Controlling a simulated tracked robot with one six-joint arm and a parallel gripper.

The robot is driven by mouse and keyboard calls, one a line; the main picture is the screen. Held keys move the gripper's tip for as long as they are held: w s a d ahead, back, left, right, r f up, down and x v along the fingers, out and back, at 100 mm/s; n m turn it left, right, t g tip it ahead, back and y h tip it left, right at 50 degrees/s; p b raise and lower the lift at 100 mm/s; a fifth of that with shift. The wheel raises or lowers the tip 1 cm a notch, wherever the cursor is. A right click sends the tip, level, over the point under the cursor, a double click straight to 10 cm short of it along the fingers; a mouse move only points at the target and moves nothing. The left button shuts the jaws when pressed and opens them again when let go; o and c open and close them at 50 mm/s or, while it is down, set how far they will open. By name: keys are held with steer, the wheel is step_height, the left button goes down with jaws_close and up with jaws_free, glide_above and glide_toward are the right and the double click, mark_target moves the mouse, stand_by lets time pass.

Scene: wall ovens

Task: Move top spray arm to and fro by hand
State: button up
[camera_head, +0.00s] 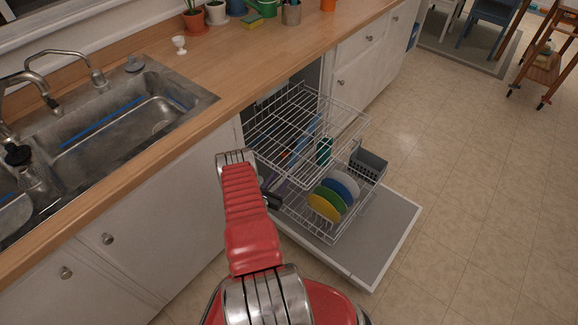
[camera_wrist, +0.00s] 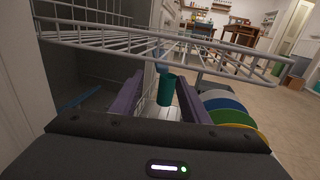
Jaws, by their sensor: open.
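The dishwasher stands open, with its wire top rack (camera_head: 300,112) pulled out; this rack also crosses the upper wrist view (camera_wrist: 110,42). I cannot clearly make out the top spray arm. A thin blue piece (camera_wrist: 82,100) shows low inside the tub at left in the wrist view, and I cannot tell which part it is. My gripper (camera_wrist: 158,105) is open, its purple fingers apart and below the top rack's level. A teal cup (camera_wrist: 166,88) appears beyond the fingers, in the gap between them. In the head view my gripper (camera_head: 271,199) is mostly hidden by my arm.
The lower rack (camera_head: 300,224) holds colored plates (camera_head: 333,197) and a dark cutlery basket (camera_head: 368,164). The dishwasher door (camera_head: 375,245) lies open over the floor. The counter (camera_head: 225,75) and sink (camera_head: 110,130) are at left. Tiled floor (camera_head: 470,190) at right is clear.

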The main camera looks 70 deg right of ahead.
steer(key=d, duration=0.2)
steer(key=s+d, duration=0.1)
steer(key=d, duration=0.5)
steer(key=shift+s+d, duration=0.25)
steer(key=shift+s, duration=0.1)
steer(key=shift+c, duration=0.4)
jaws_close()
